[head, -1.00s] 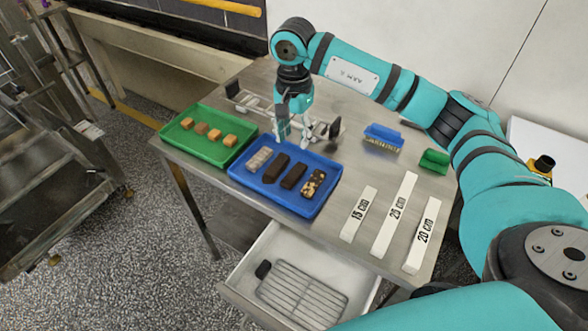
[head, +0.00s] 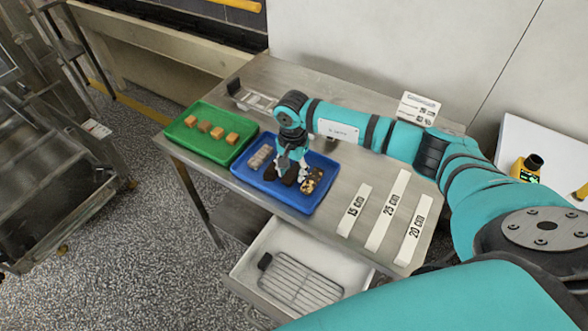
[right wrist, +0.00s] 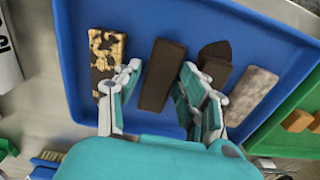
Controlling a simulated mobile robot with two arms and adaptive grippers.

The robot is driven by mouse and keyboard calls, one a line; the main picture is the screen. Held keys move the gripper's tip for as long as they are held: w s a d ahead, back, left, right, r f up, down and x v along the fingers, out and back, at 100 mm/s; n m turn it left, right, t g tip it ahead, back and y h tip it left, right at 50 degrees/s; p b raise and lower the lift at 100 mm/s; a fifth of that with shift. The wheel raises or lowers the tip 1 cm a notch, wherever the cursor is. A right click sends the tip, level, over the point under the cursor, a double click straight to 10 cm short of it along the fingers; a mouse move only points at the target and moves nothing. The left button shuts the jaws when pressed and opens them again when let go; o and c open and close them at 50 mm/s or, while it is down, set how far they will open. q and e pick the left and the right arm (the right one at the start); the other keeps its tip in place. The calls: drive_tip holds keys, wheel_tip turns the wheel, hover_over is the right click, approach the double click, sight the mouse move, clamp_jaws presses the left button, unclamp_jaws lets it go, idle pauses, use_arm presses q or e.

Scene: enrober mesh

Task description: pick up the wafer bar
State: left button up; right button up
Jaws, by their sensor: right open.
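Four-sided blue tray (head: 272,190) on the steel table holds a pale bar (head: 259,157), two dark brown bars and a nut-topped bar (head: 313,181). No bar is labelled; I cannot tell for sure which is the wafer bar. In the right wrist view a plain rectangular dark bar (right wrist: 160,75) lies between the open fingers of my right gripper (right wrist: 160,90), apart from both. A dark bar with a pointed end (right wrist: 216,58) lies just right of them, partly hidden by a finger. My right gripper (head: 292,174) is low over the tray in the head view. My left gripper is out of view.
A green tray (head: 222,157) with several caramel-coloured cubes stands left of the blue one. Strips marked 15 cm (head: 354,211), 25 cm (head: 388,212) and 20 cm (head: 413,230) lie to the right. An open drawer (head: 245,283) with a wire rack is below.

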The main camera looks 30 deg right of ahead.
drive_tip(key=c, duration=0.6)
drive_tip(key=shift+r, duration=0.15)
